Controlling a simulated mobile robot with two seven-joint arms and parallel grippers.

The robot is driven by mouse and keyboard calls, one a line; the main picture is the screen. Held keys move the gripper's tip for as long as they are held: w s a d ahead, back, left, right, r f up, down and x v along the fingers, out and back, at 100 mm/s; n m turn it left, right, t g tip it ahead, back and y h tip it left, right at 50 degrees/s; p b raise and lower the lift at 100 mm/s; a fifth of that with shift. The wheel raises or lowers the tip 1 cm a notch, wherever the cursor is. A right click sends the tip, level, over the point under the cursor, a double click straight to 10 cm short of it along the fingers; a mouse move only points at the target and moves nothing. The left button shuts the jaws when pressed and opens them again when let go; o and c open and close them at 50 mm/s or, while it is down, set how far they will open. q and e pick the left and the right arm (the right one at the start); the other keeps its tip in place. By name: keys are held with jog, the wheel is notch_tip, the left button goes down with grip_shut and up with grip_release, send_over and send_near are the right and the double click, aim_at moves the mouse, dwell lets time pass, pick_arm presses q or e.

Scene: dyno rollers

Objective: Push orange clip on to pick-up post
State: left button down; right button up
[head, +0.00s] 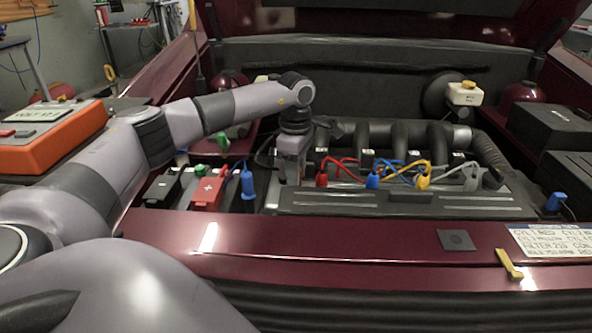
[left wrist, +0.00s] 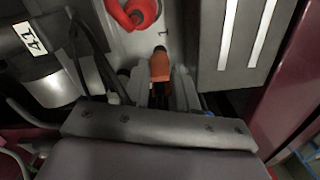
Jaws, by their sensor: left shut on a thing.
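My left gripper (head: 291,178) points down into the engine bay, at the left end of the engine cover. In the left wrist view its fingers (left wrist: 163,88) are shut on the orange clip (left wrist: 160,67), a small orange piece with a dark end that sticks out past the fingertips. The clip's dark end is close to a pale surface marked 1; I cannot tell whether it touches anything. I cannot make out the orange clip in the head view, where the gripper hides it. I cannot pick out the pick-up post with certainty in either view. My right gripper is not in view.
A red plug boot (head: 321,180) is just right of the gripper, and also shows in the left wrist view (left wrist: 142,12). Blue (head: 372,181) and yellow (head: 423,182) boots follow along the engine. The battery with its red terminal cover (head: 207,193) is to the left. The dark engine cover (head: 400,203) lies in front.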

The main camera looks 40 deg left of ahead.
pick_arm(q)
jog(key=shift+f, duration=0.15)
jog(key=shift+f, duration=0.4)
dwell(0.4)
jog(key=c, duration=0.8)
grip_release()
jog(key=shift+r+p, duration=0.65)
jog(key=shift+r, duration=2.95)
